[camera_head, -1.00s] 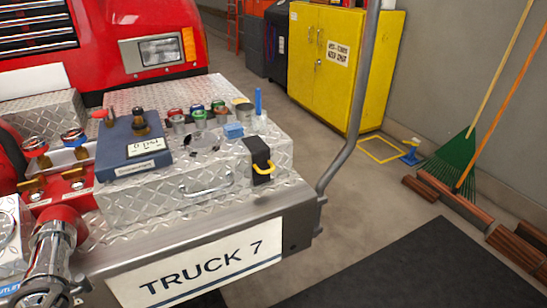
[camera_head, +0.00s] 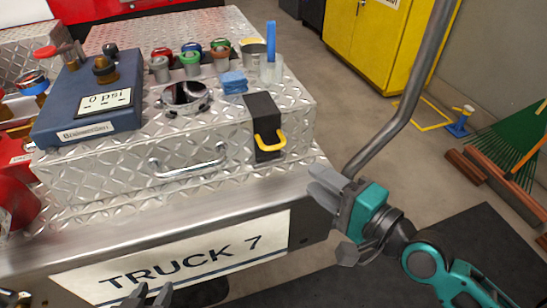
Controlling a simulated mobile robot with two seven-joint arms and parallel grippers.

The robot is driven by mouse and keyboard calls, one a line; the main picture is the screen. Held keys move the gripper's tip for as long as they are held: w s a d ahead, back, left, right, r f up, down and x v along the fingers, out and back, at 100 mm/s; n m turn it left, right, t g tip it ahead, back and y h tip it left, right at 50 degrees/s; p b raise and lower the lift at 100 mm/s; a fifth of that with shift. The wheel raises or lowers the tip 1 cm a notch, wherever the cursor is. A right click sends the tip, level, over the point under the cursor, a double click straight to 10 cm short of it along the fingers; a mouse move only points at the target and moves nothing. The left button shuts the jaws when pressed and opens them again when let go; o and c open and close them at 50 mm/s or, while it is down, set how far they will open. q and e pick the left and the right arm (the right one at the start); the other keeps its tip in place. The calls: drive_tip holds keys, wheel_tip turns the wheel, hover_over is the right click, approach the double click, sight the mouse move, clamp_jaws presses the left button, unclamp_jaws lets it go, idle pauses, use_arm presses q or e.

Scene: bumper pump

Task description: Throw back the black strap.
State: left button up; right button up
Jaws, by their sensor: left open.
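The black strap (camera_head: 263,112) lies over the front top edge of the diamond-plate box, at its right end. Its yellow loop (camera_head: 270,142) hangs at the front face. My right gripper (camera_head: 322,185) is to the right of and below the strap, in front of the bumper's right end, apart from the strap. Whether its fingers are parted is unclear. My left gripper (camera_head: 148,296) shows only its fingertips at the bottom edge, in front of the TRUCK 7 plate. It is open and empty.
The diamond-plate box (camera_head: 110,180) has a metal handle (camera_head: 188,165) on its front. A blue gauge box (camera_head: 88,100), several coloured caps and a blue sponge (camera_head: 234,83) sit on top. A grey bent pipe (camera_head: 408,100) rises at the right, close behind my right gripper.

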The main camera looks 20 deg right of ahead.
sight(275, 147)
drive_tip(key=x, duration=0.8)
drive_tip(key=d+x, duration=0.1)
drive_tip(key=x, duration=0.4)
drive_tip(key=shift+w+a+r, duration=0.1)
drive_tip(key=shift+w, duration=0.2)
drive_tip(key=shift+c, duration=0.5)
clamp_jaws()
